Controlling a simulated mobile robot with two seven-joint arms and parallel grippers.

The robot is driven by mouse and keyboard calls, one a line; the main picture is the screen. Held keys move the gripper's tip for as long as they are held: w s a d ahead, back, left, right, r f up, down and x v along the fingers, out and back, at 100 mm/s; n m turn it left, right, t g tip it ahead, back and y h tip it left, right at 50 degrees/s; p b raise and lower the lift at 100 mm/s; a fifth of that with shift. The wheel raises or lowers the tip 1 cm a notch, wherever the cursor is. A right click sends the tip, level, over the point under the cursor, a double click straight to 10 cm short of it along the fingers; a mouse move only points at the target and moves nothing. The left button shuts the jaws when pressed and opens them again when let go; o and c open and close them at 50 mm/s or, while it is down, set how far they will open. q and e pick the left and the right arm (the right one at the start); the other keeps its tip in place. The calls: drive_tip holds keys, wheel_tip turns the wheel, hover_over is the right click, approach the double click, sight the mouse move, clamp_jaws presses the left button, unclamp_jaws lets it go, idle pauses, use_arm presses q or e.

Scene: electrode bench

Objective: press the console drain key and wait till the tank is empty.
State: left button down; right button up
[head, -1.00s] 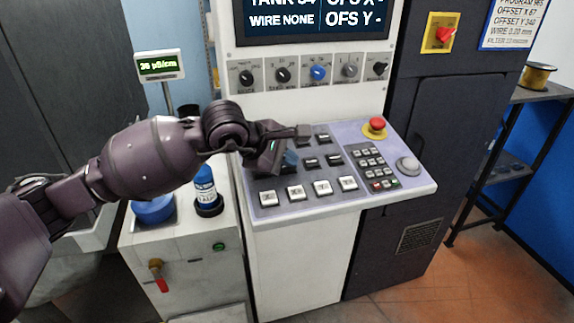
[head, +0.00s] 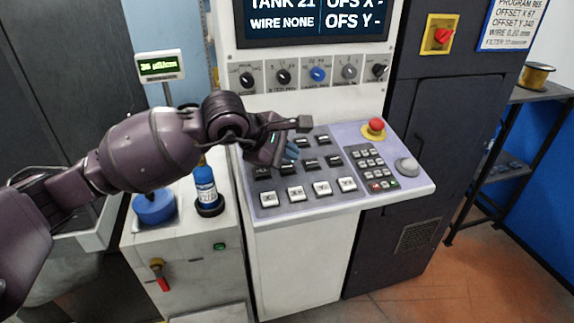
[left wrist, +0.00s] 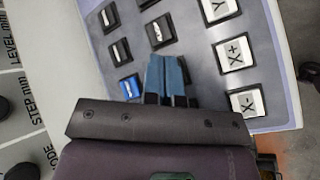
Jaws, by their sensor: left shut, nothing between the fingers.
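The console panel (head: 392,190) slopes below the screen and carries black, white and number keys. The screen (head: 312,18) reads TANK 21 and WIRE NONE; its top is cut off. My left gripper (head: 292,153) is over the upper left keys, its blue fingers shut and empty. In the left wrist view the fingertips (left wrist: 168,66) show close to the black keys. A blue key (left wrist: 130,86) lies just left of the fingers there; the gripper hides it in the head view. I cannot tell whether a fingertip touches the panel. My right gripper is not in view.
A red emergency button (head: 374,126) and a grey round knob (head: 407,167) sit at the panel's right. A row of dials (head: 317,74) is above. A blue bottle (head: 205,186) and a small meter (head: 160,66) stand left, on a cabinet with a red-handled valve (head: 160,277).

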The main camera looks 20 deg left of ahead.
sight(289, 178)
use_arm(q)
drive_tip(key=shift+s+d+r, duration=0.1)
drive_tip(key=shift+s+r, duration=0.05)
drive_tip(key=shift+r, duration=0.75)
drive_tip(key=shift+s+d+r+p, duration=0.1)
drive_tip(key=shift+r+p, duration=0.45)
drive_tip(key=shift+r, duration=0.1)
drive_tip(key=shift+s+r, duration=0.1)
drive_tip(key=shift+r, duration=0.35)
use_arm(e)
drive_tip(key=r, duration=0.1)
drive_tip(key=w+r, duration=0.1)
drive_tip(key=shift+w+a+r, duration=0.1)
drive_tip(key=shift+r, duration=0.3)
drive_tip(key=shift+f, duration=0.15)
